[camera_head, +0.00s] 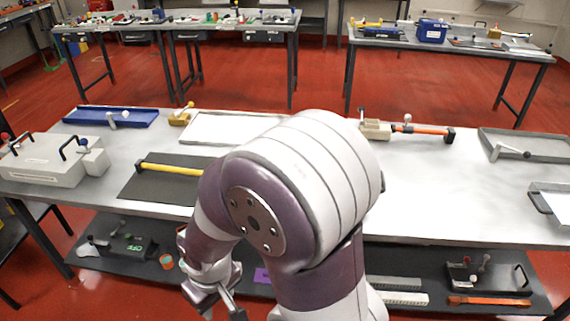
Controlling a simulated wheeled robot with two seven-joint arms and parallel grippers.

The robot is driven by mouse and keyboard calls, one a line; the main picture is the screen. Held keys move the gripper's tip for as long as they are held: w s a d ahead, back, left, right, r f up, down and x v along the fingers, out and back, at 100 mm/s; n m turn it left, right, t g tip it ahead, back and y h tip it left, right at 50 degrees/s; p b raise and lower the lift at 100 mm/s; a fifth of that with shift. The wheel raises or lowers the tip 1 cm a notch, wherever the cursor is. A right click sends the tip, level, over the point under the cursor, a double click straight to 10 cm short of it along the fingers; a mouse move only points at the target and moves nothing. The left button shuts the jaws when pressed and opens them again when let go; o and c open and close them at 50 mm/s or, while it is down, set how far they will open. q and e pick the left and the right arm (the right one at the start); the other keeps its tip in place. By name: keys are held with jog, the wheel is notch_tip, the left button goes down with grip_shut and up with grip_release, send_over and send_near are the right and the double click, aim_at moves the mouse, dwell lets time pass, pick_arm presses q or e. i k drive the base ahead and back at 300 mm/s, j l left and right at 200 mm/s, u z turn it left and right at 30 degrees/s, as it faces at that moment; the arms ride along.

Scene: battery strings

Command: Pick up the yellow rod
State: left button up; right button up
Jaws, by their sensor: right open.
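The yellow rod (170,169) lies across the dark mat (140,187) on the left half of the near table. It has a dark end on its left, and my arm hides its right end. My right gripper (221,299) is low in the view, in front of the table's front edge, and is open with nothing seen between its fingers. It is apart from the rod, nearer to me and lower in the picture. My left gripper is not in view.
A grey box with handles (50,165) stands left of the mat. A blue tray (110,117) and a white tray (230,128) lie behind it. An orange rod (425,129) rests at the back right. The right middle of the tabletop is clear. A lower shelf holds several items.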

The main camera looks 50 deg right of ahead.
aim_at(141, 166)
jog(key=z, duration=0.9)
jog(key=i+j+z, duration=0.45)
jog(key=i+j, duration=0.25)
jog(key=i, duration=0.25)
jog(key=i+j+z, duration=0.45)
jog(key=i+j, duration=0.45)
jog(key=j, duration=0.1)
